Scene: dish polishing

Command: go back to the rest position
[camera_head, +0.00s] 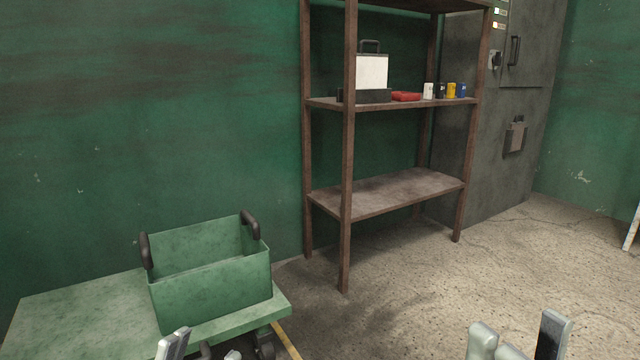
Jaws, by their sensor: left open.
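My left gripper (200,349) shows only its fingertips at the bottom edge, in front of the green table. Its fingers are apart, with nothing seen between them. My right gripper (516,343) shows at the bottom right, over the concrete floor. Its fingertips also stand apart, and I see nothing held there. The rest of both grippers and both arms is below the picture.
A green open box (212,296) with dark handles stands on a low green table (75,312), close to my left gripper. A brown shelf rack (400,188) carries a white-fronted case (371,72), red item (405,96) and several cans. A grey cabinet (500,130) stands behind.

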